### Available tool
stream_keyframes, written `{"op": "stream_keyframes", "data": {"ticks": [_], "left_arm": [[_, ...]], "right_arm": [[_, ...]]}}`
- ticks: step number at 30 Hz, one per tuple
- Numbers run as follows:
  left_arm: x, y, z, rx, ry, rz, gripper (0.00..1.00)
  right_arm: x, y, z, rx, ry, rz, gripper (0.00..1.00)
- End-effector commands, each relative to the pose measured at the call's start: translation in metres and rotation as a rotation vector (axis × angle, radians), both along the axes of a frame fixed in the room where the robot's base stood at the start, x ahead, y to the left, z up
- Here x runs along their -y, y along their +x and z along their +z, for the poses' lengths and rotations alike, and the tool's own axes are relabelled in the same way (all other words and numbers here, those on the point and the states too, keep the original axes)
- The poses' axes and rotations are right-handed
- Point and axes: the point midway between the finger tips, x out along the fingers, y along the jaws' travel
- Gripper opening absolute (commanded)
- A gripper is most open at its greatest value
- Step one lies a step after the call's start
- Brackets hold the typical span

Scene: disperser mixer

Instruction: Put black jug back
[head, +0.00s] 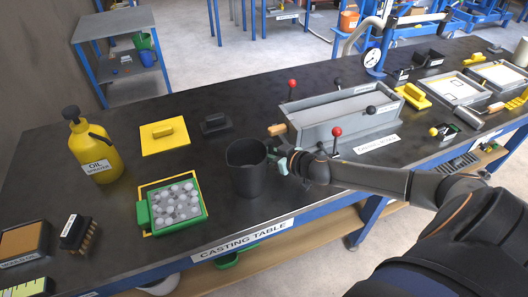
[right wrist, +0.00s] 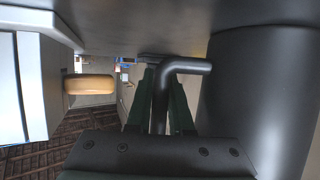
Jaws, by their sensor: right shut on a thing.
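The black jug (head: 247,172) stands upright at the casting table's front edge, in the middle of the head view. Its open top faces up. My right gripper (head: 279,160) is at the jug's right side, shut on its handle. In the right wrist view the jug's dark body (right wrist: 262,95) fills the right side, and the handle (right wrist: 187,66) runs down between the fingers of my right gripper (right wrist: 164,100). I cannot tell whether the jug's base touches the table. My left gripper is not in view.
The green tray of grey balls (head: 175,204) sits left of the jug. A yellow plate (head: 164,136) and a small black block (head: 215,124) lie behind. The grey mold box with red-knobbed levers (head: 335,115) stands right. A yellow oil sprayer (head: 92,148) is far left. Bare tabletop surrounds the jug.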

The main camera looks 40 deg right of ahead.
Motion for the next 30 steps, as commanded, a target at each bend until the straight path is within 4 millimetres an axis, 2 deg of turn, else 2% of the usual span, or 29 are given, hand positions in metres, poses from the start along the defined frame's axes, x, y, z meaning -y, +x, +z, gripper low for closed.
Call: {"op": "stream_keyframes", "data": {"ticks": [1, 8, 18, 30], "left_arm": [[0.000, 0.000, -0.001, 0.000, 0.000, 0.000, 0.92], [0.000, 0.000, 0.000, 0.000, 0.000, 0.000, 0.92], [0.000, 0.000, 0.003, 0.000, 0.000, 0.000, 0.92], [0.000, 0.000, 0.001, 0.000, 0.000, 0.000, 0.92]], "right_arm": [[0.000, 0.000, -0.001, -0.001, 0.000, 0.000, 0.23], [0.000, 0.000, -0.001, -0.001, 0.000, 0.000, 0.49], [0.000, -0.001, 0.004, 0.000, 0.001, 0.000, 0.49], [0.006, -0.037, 0.016, -0.004, 0.002, -0.001, 0.49]]}}
